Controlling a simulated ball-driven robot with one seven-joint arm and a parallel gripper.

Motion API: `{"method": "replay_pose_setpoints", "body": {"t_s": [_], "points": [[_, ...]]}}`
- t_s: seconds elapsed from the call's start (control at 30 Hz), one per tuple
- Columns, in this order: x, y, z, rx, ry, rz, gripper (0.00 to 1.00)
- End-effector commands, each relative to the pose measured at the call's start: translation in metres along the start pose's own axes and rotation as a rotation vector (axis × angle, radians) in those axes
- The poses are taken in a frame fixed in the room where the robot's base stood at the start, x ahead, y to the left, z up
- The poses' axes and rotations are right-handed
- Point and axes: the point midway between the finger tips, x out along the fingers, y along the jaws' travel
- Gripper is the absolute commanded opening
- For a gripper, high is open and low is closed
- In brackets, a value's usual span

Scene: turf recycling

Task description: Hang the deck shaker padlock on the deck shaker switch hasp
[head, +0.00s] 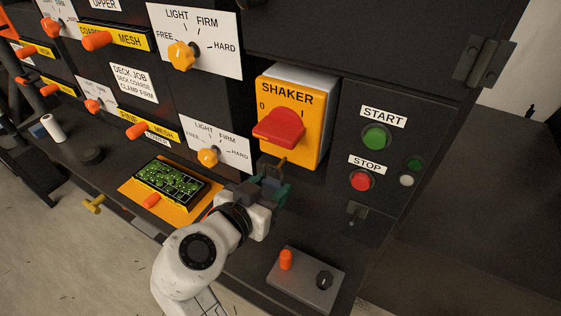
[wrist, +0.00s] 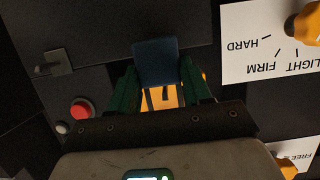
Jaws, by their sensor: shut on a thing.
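The shaker switch is a yellow box (head: 312,117) with a red handle (head: 281,128) on the dark panel. My gripper (head: 274,186) is just below the box, its green fingers shut on the padlock. The padlock shows in the wrist view as a dark blue block (wrist: 155,62) between the fingertips (wrist: 157,85), with the yellow box partly visible behind it. A small brownish piece shows under the red handle in the head view; I cannot tell whether it is the hasp or the shackle. Contact between padlock and hasp cannot be told.
Right of the switch are a green start button (head: 376,137), a red stop button (head: 361,180) and a small metal bracket (head: 357,213). An orange tray (head: 127,187) with a green-speckled panel lies on the ledge at left. A grey control box (head: 306,280) stands below right.

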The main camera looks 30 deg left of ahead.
Motion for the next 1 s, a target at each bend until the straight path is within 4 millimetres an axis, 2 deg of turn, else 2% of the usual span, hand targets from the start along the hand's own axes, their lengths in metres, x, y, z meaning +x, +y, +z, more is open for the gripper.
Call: {"method": "replay_pose_setpoints", "body": {"t_s": [1.0], "points": [[0.015,-0.001,-0.004,0.001,0.001,-0.001,0.15]]}}
